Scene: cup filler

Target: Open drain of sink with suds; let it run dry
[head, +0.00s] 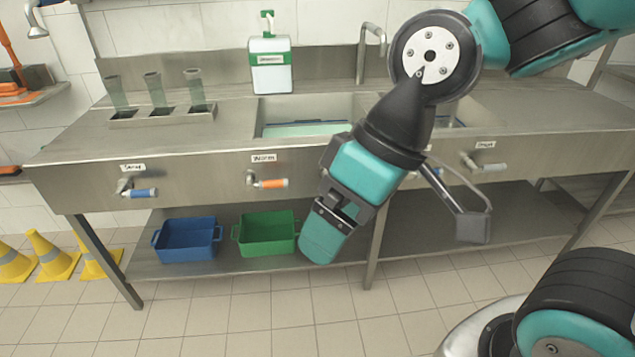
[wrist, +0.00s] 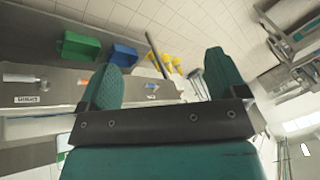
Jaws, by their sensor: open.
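A steel counter holds a left basin (head: 300,130) with pale green liquid in it; I cannot make out suds. A right basin (head: 452,122) is mostly hidden behind my arm. My gripper (head: 338,222) is open and empty, in front of the counter and right of the orange handle.
A blue crate (head: 188,241) and a green crate (head: 267,234) stand on the shelf below. A soap bottle (head: 270,65) and a tap (head: 371,40) are behind the basins. Cups (head: 153,90) stand at the left. Yellow cones (head: 50,256) are on the floor. The front floor is clear.

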